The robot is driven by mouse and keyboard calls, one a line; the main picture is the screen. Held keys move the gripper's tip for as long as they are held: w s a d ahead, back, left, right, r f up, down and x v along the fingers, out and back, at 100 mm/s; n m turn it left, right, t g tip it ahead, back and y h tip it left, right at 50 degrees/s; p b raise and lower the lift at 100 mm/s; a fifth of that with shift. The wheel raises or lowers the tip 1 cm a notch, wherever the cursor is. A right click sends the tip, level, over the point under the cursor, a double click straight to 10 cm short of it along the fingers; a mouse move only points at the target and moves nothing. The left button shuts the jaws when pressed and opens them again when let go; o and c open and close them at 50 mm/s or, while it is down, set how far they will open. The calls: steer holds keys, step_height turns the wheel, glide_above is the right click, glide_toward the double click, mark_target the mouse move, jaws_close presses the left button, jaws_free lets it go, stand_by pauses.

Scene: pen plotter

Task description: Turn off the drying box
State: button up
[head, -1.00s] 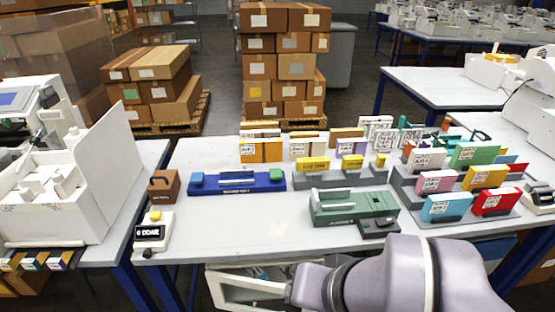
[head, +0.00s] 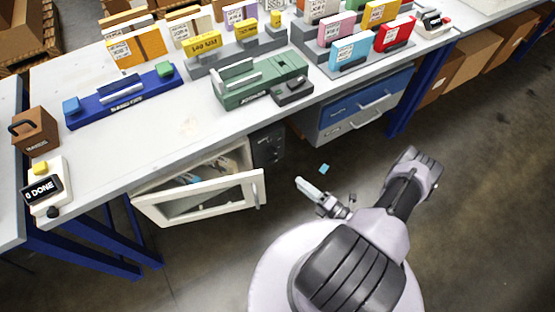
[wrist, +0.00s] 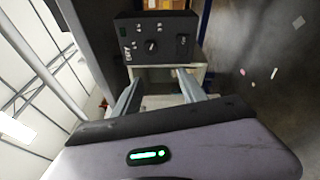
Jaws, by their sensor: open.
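The drying box (head: 198,201) is a white cabinet under the table, with its framed glass door swung open. Its black control panel (head: 267,147) is at its right side in the head view. In the wrist view the panel (wrist: 176,29) is straight ahead, with a round knob (wrist: 151,45), small buttons and white lettering too small to read. My gripper (head: 326,190) is in front of and to the right of the panel, apart from it. In the wrist view my gripper (wrist: 158,76) is open, with nothing between its fingers. The knob's setting is not clear.
The open door's handle (head: 256,190) juts out left of my gripper. A blue and grey drawer unit (head: 352,113) is under the table to the right. The tabletop (head: 185,125) above holds a green device (head: 262,82).

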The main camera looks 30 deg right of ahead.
step_height(320, 180, down, 5)
steer(key=s+a+m+t+h, duration=0.1)
steer(key=s+m+h, duration=0.2)
steer(key=m+h, duration=0.15)
glide_toward(273, 163)
steer(key=shift+m, duration=0.35)
steer(key=w, duration=0.7)
steer(key=shift+w+a+r, duration=0.15)
steer(key=shift+w+a, duration=0.2)
steer(key=shift+w, duration=0.05)
